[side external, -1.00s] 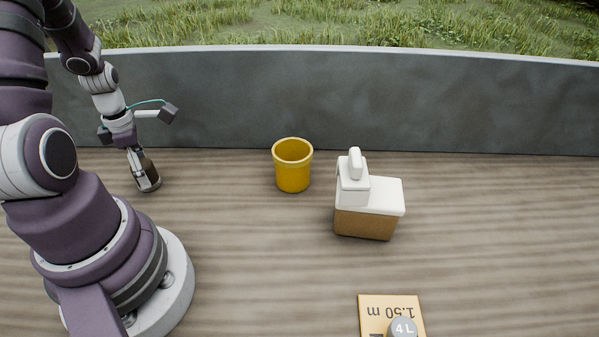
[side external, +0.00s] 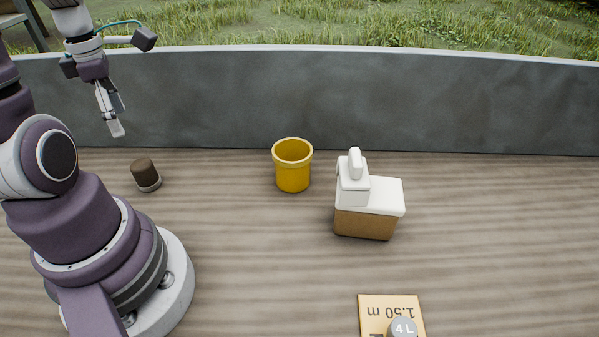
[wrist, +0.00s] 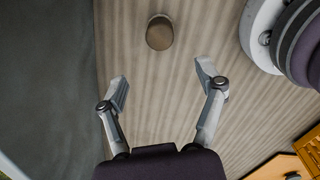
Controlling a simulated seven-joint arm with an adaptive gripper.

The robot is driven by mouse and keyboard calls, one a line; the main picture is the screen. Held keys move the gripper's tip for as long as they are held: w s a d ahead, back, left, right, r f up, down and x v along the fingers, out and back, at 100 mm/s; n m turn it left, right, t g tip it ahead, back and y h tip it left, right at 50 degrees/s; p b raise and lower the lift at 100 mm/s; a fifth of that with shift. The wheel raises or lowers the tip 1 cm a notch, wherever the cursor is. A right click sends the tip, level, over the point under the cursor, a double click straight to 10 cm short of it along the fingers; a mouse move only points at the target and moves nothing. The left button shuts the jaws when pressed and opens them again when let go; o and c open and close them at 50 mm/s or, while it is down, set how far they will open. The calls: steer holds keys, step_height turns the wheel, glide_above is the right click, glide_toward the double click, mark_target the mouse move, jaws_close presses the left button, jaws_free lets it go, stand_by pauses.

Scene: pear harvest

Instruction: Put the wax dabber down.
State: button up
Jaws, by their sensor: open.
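The wax dabber (side external: 146,174), a short dark brown cylinder with a pale grey end at the bottom, stands on the wooden surface at the left, between my base and the grey wall. It also shows in the wrist view (wrist: 159,33), beyond the fingertips and apart from them. My gripper (side external: 116,126) hangs above the surface, up and to the left of the dabber. In the wrist view my gripper (wrist: 161,82) has its two fingers spread wide with nothing between them.
A yellow cup (side external: 292,173) stands at the middle near the grey wall (side external: 330,100). Right of it is a brown box with a white top (side external: 366,205). The surface between is clear.

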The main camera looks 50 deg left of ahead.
steer(key=w+d+r+m+t, duration=0.2)
steer(key=d+m, duration=0.7)
steer(key=m, duration=0.7)
steer(key=w+d+r+m+t, duration=0.3)
steer(key=d+m, duration=0.7)
steer(key=m, duration=0.6)
step_height(320, 180, up, 2)
steer(key=shift+w+r+t, duration=0.1)
steer(key=shift+w+t, duration=0.2)
steer(key=shift+w, duration=0.3)
